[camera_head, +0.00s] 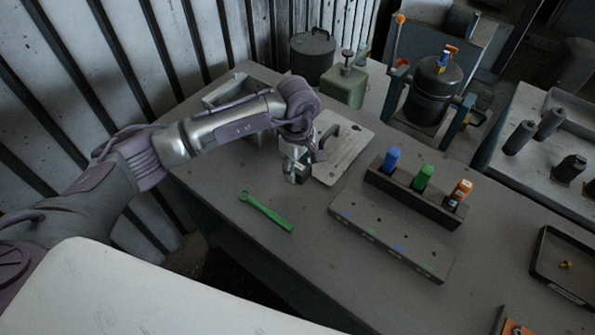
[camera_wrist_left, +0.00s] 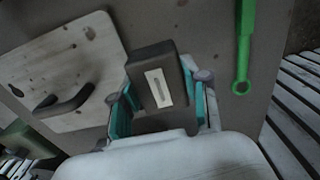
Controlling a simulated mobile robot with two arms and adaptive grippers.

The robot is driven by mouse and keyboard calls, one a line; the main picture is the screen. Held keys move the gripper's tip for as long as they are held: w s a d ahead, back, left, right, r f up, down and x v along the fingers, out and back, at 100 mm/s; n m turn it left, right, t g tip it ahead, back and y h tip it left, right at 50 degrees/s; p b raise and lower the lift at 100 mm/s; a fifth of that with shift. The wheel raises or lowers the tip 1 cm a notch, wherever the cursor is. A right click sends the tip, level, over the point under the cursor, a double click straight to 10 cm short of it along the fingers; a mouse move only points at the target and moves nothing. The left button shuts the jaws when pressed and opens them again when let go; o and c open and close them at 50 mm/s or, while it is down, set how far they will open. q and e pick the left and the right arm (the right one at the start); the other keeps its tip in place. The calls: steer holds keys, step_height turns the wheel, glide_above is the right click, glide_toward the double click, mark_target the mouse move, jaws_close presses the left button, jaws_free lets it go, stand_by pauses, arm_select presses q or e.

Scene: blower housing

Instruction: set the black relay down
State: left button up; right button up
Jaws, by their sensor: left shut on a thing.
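The black relay (camera_wrist_left: 146,68) is a dark box with a pale label on its face, in the middle of the left wrist view. My left gripper (camera_wrist_left: 160,95) is shut on it, with a teal-lined finger on each side. In the head view the left gripper (camera_head: 295,175) points down over the grey table (camera_head: 225,185), between a pale plate and a green wrench. The relay is mostly hidden by the gripper there. I cannot tell whether it touches the table. My right gripper is not in view.
The green wrench (camera_head: 266,212) lies left and in front of the gripper. The pale plate with a handle (camera_head: 345,150) lies behind it. To the right are a dark rack (camera_head: 408,197) with blue, green and orange pieces and a long grey block (camera_head: 385,240). Bare table lies around the wrench.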

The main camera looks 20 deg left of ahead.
mark_target(297, 176)
arm_select(q)
steer(key=shift+w+f, duration=0.15)
steer(key=shift+f, duration=0.1)
step_height(297, 176, down, 3)
steer(key=shift+a+f+p, duration=0.1)
steer(key=shift+p, duration=0.8)
steer(key=shift+f, duration=0.3)
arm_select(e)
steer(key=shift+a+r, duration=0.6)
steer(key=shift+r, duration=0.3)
arm_select(q)
steer(key=shift+f+b, duration=0.2)
steer(key=shift+b, duration=0.1)
steer(key=o, duration=1.2)
steer(key=shift+c, duration=0.2)
steer(key=shift+r, duration=0.1)
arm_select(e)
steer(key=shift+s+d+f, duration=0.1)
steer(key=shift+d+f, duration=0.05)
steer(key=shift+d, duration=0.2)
